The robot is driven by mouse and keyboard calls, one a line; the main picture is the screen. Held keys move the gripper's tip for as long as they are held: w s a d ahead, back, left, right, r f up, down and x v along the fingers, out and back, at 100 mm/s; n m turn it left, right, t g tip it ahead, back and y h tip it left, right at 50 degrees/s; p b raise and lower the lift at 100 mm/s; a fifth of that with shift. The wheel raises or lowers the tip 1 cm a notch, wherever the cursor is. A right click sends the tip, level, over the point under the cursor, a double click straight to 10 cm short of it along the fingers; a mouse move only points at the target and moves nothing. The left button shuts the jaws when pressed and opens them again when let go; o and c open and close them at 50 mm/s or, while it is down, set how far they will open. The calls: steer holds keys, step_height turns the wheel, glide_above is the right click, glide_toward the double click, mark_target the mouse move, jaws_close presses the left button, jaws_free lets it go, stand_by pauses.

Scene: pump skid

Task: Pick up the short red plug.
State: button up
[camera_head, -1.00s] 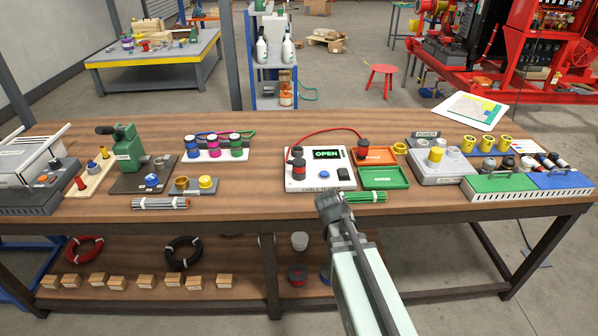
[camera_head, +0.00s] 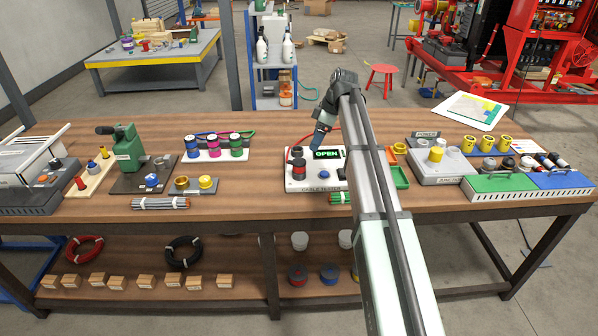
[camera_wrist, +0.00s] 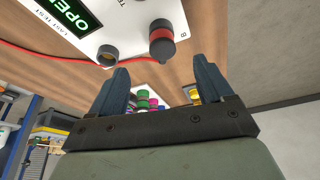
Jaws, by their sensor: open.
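A short plug with a red band and dark ends (camera_wrist: 162,42) stands in the socket marked B on the white cable tester (camera_wrist: 125,22). In the head view the red-banded plug (camera_head: 298,172) is at the tester's left side. My gripper (camera_wrist: 160,68) is open and empty; the plug shows beyond its fingertips, between them in the wrist picture and apart from them. In the head view my gripper (camera_head: 318,142) points down over the tester, just behind and right of the plug.
An empty socket (camera_wrist: 107,55) is beside the plug. A red cable (camera_wrist: 60,52) curves behind the tester, whose display reads OPEN. A wooden board (camera_head: 92,175) with red and yellow pegs stands left. The green tray (camera_head: 400,178) is right. Bare tabletop lies left of the tester.

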mark_target(300, 161)
steer(key=shift+n+y, duration=0.3)
steer(key=x, duration=0.4)
steer(key=w+x, duration=0.1)
steer(key=x, duration=0.2)
steer(key=shift+a+r, duration=0.15)
steer(key=shift+a, duration=0.25)
steer(key=shift+s+x, duration=0.2)
steer(key=shift+x, duration=1.1)
steer(key=shift+s+x, duration=0.2)
steer(key=shift+x, duration=1.1)
steer(key=shift+c, duration=0.3)
steer(key=c, duration=1.1)
steer(key=shift+c, duration=0.2)
steer(key=shift+r, duration=0.15)
